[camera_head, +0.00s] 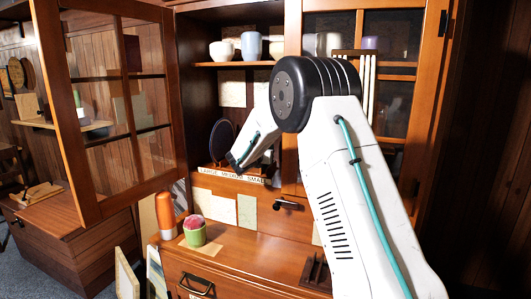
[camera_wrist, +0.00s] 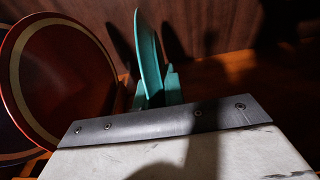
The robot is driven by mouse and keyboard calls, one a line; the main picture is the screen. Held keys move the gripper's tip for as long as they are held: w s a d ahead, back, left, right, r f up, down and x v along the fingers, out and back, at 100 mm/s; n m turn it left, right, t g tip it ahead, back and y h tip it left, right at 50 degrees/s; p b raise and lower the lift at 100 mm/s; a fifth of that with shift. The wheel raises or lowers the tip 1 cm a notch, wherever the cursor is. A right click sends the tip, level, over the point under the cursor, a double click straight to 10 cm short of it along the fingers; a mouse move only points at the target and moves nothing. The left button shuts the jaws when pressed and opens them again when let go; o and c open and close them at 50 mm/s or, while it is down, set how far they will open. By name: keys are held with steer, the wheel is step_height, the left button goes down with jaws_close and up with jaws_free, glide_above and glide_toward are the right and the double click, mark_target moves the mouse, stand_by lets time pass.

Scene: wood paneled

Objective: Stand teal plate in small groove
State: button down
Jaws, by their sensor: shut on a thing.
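The teal plate (camera_wrist: 149,58) stands upright and nearly edge-on to the wrist camera, just beyond my gripper. My gripper (camera_wrist: 157,92) is shut on its lower part; the grey wrist cover hides most of the hold and the plate's bottom edge. In the head view my gripper (camera_head: 236,160) reaches into the open cabinet, low over the rack (camera_head: 228,173) with a lettered label strip. I cannot make out the teal plate there. The small groove is hidden by my arm and wrist, so I cannot tell whether the plate sits in it.
A red plate with a tan ring (camera_wrist: 65,85) stands close on the left in the wrist view. A dark plate (camera_head: 220,141) stands in the rack. Cups (camera_head: 251,45) sit on the shelf above. The glazed door (camera_head: 110,100) stands open at left. An orange bottle (camera_head: 166,214) is on the counter.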

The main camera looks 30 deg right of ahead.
steer(key=shift+f, duration=0.25)
steer(key=c, duration=1.4)
jaws_free()
steer(key=shift+a, duration=0.1)
steer(key=v, duration=0.7)
steer(key=shift+s+a+r, duration=0.15)
steer(key=shift+s+a, duration=0.05)
steer(key=shift+a, duration=0.05)
